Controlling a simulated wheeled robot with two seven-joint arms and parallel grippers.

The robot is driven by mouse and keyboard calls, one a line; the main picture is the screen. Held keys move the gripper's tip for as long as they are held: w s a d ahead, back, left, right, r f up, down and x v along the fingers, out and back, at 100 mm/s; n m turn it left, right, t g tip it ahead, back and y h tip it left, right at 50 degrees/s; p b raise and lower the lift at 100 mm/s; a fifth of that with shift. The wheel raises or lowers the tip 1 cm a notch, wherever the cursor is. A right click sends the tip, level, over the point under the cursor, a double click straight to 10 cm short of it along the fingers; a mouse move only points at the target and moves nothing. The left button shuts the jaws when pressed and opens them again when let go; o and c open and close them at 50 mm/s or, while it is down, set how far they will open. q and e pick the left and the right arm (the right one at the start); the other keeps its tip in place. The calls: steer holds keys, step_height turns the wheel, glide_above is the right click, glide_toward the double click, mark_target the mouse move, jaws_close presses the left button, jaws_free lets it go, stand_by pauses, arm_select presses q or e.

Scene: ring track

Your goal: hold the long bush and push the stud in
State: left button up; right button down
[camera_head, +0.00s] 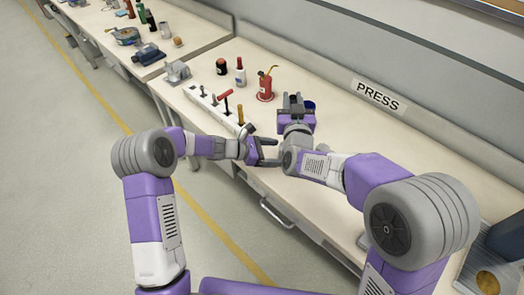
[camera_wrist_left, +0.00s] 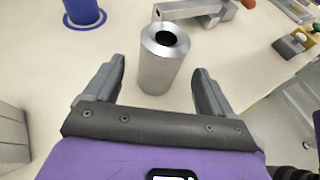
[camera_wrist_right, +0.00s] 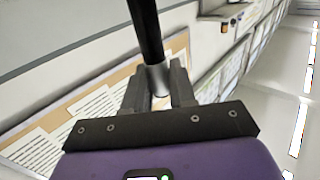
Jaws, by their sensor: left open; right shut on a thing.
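The long bush, a plain grey metal cylinder with a dark bore in its top (camera_wrist_left: 165,65), stands upright on the bench in the left wrist view. My left gripper (camera_wrist_left: 160,85) is open, with one finger either side of the bush's near side. In the head view my left gripper (camera_head: 268,152) is low over the bench front; the bush is hidden there. My right gripper (camera_head: 293,102) is farther back. In the right wrist view it (camera_wrist_right: 160,88) is shut on a silver metal piece, seemingly the stud (camera_wrist_right: 160,76), with a dark shaft (camera_wrist_right: 146,32) extending beyond.
A blue cup (camera_head: 309,105) stands beside my right gripper; it also shows in the left wrist view (camera_wrist_left: 83,10). A white tool rack (camera_head: 210,107), a red oil can (camera_head: 265,88) and bottles stand left. A grey piece (camera_wrist_left: 195,10) lies behind the bush.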

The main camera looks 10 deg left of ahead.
arm_select(q)
steer(key=x, duration=0.6)
steer(key=shift+d, duration=0.15)
steer(key=c, duration=1.2)
steer(key=shift+o, duration=0.2)
